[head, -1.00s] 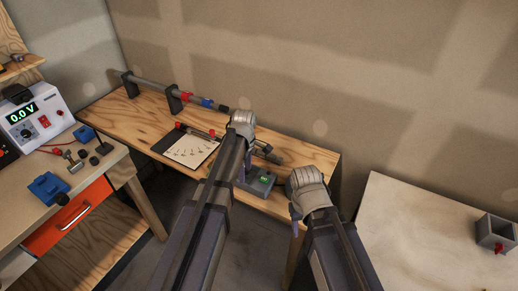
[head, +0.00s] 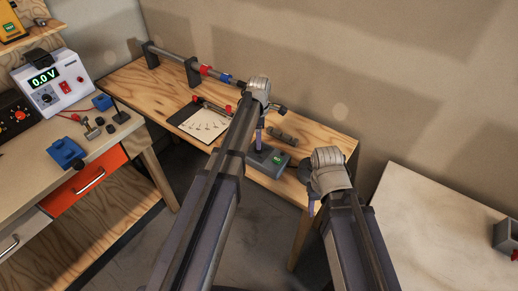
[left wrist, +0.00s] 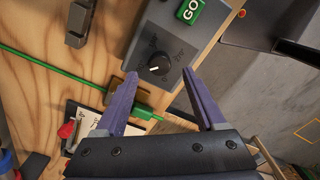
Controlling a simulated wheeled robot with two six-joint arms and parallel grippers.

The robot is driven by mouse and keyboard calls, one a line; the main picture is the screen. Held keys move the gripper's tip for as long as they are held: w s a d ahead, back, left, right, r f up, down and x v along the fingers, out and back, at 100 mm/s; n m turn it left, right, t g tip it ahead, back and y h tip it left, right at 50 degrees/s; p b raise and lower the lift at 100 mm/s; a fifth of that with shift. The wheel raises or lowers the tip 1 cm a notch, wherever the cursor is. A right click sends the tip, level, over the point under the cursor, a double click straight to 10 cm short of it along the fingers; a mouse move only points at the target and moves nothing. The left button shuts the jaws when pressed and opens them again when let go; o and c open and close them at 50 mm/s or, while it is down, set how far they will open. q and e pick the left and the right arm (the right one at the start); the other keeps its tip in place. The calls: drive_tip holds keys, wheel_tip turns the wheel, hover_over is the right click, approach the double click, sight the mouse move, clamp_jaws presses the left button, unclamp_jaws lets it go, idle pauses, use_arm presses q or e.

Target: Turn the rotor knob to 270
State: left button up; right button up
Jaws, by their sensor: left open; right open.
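The rotor knob (left wrist: 160,64) is a round black knob with a white pointer mark, on a grey control box (left wrist: 142,46) with a green GO button (left wrist: 194,11).
A dial sheet (head: 203,124) and a rod on stands (head: 193,72) lie behind on the wooden bench (head: 120,80). A green cable (left wrist: 50,71) runs by the box in the left wrist view. A cluttered workbench is at left, a pale table (head: 430,225) at right.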

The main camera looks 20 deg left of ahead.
use_arm(q)
wheel_tip(320, 180, down, 4)
drive_tip(key=b, duration=0.3)
drive_tip(key=shift+f, duration=0.2)
clamp_jaws()
idle(0.4)
